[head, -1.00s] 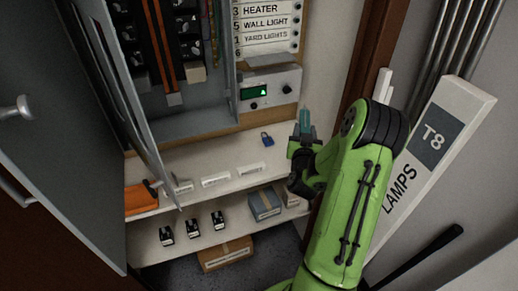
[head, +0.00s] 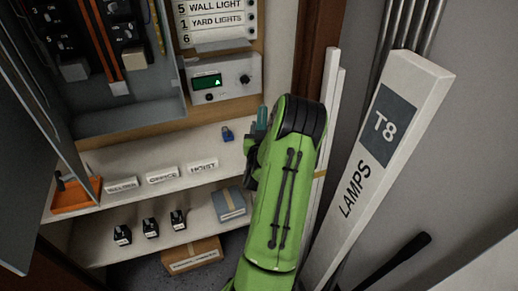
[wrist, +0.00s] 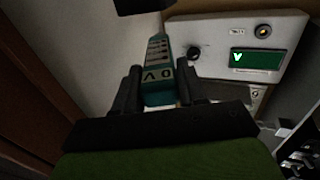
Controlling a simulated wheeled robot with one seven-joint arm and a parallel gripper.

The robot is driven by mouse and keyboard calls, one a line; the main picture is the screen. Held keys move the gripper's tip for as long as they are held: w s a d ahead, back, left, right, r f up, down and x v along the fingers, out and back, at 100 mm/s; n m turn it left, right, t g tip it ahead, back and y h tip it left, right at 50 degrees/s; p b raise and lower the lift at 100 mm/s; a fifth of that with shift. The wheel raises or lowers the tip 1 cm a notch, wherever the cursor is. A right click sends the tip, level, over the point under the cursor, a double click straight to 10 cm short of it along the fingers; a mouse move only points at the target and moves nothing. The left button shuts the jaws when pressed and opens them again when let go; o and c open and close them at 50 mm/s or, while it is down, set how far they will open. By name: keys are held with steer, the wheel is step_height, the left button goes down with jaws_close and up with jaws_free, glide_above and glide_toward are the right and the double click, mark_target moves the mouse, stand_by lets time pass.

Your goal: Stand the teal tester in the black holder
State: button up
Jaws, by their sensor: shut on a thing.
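The teal tester (wrist: 158,72) is held between the two dark fingers of my gripper (wrist: 160,92) in the wrist view. Its narrow end points away from the gripper, and a pale face with marks shows. In the head view the tester (head: 262,117) sticks up above my gripper (head: 251,150), in front of the wall right of the grey panel. My arm hides part of the gripper there. A dark block (wrist: 143,5) is cut off at the top of the wrist view, near the tester's far end; I cannot tell whether it is the black holder. No holder is clear in the head view.
A grey panel (head: 232,88) with a green display is on the wall. A long white LAMPS box (head: 350,195) leans at right.

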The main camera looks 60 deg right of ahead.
step_height(320, 180, down, 4)
steer(key=shift+f+b, duration=0.15)
steer(key=shift+b, duration=1.05)
steer(key=shift+f, duration=0.3)
steer(key=o, duration=1.1)
steer(key=shift+c, duration=0.2)
steer(key=shift+r, duration=0.15)
